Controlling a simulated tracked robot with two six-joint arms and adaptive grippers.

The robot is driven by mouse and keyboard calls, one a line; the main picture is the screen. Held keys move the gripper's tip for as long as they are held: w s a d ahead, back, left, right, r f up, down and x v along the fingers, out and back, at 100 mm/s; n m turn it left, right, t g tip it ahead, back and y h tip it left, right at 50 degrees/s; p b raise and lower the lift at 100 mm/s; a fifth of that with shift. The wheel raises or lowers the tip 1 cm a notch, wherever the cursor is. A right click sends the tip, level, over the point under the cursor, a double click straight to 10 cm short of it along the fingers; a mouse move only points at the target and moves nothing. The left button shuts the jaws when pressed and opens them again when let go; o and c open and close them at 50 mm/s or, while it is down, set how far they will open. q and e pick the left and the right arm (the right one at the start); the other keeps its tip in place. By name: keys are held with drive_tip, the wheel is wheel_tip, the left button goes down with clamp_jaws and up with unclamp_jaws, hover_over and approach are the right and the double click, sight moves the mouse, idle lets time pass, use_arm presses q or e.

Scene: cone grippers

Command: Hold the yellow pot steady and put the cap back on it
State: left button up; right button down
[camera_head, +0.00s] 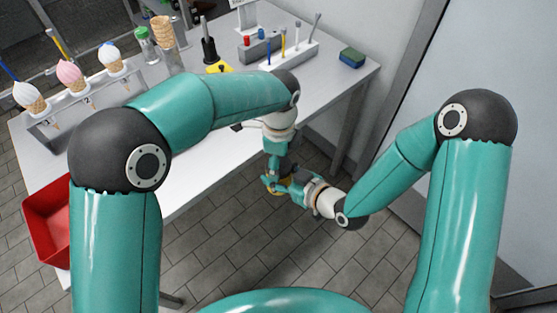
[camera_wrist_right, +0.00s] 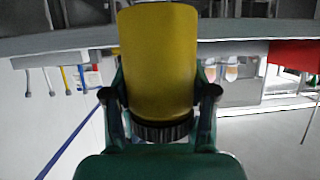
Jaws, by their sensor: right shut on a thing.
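The yellow pot (camera_wrist_right: 158,60) fills the middle of the right wrist view, between the fingers of my right gripper (camera_wrist_right: 160,95), which is shut on it. A dark ribbed ring (camera_wrist_right: 162,131) shows at the pot's lower end in that view; I cannot tell whether it is the cap. In the head view only a small bit of yellow (camera_head: 286,190) shows at my right gripper (camera_head: 282,187), in front of the table. My left gripper (camera_head: 273,170) points down close beside it; its fingers are too small and overlapped to read.
The white table (camera_head: 215,150) carries a cone rack (camera_head: 88,100), a stack of cones (camera_head: 162,35), a tool holder (camera_head: 290,58) and a blue-green sponge (camera_head: 352,57). A red bin (camera_head: 48,225) is at the left edge. The floor in front is clear.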

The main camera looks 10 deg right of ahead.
use_arm(q)
drive_tip(key=m, duration=0.4)
drive_tip(key=shift+w+m, duration=0.1)
drive_tip(key=shift+m, duration=0.2)
drive_tip(key=m, duration=0.8)
drive_tip(key=shift+m, duration=0.4)
drive_tip(key=m, duration=0.6)
drive_tip(key=shift+w, duration=0.1)
drive_tip(key=o, duration=0.7)
